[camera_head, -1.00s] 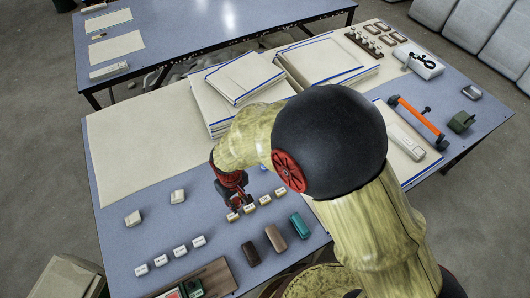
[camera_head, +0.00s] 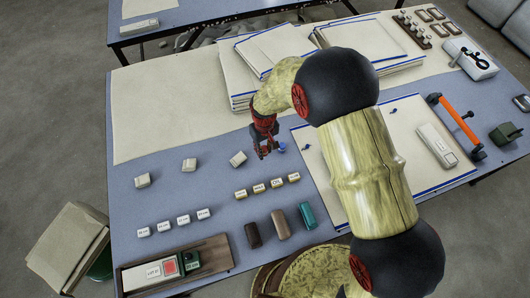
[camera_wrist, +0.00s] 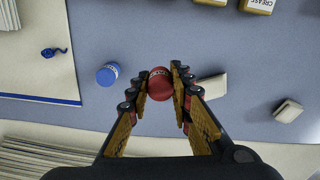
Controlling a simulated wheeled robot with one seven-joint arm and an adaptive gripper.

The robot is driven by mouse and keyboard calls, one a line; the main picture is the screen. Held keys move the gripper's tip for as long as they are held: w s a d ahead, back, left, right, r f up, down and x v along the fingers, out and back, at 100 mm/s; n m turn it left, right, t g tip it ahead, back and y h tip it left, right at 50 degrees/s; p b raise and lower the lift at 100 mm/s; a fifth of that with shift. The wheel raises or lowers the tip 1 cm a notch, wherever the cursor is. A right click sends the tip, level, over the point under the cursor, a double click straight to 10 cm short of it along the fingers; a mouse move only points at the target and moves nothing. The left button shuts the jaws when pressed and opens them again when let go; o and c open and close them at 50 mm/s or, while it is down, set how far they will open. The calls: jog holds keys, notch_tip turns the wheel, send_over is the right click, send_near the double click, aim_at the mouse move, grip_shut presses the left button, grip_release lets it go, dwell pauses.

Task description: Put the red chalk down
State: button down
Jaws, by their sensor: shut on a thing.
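The red chalk (camera_wrist: 159,84) is a short red cylinder held between the fingertips of my gripper (camera_wrist: 160,80) in the wrist view. In the head view my gripper (camera_head: 264,150) is over the blue-grey table (camera_head: 170,215), left of a blue-edged cloth; the chalk is hard to make out there. A blue chalk (camera_wrist: 108,74) stands on the table just left of my gripper in the wrist view, apart from the red one. It also shows beside the gripper in the head view (camera_head: 282,148). The gap beneath the red chalk cannot be judged.
A white block (camera_head: 238,159) lies left of my gripper. A row of yellow-based labelled blocks (camera_head: 258,188) lies in front. The blue-edged cloth (camera_head: 312,165) lies to the right, with stacked cloths (camera_head: 240,85) behind. Bare table lies between the block rows.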

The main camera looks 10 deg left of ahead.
aim_at(265, 148)
jog(key=shift+w+a+f, duration=0.1)
jog(key=shift+w+f, duration=1)
jog(key=shift+f, duration=0.15)
notch_tip(265, 148, down, 3)
jog(key=shift+w+f+b, duration=0.1)
jog(key=shift+f+b, duration=0.1)
jog(key=shift+b, duration=0.65)
jog(key=shift+r, duration=0.1)
jog(key=c, duration=1.6)
grip_release()
notch_tip(265, 148, up, 12)
jog(key=p, duration=0.3)
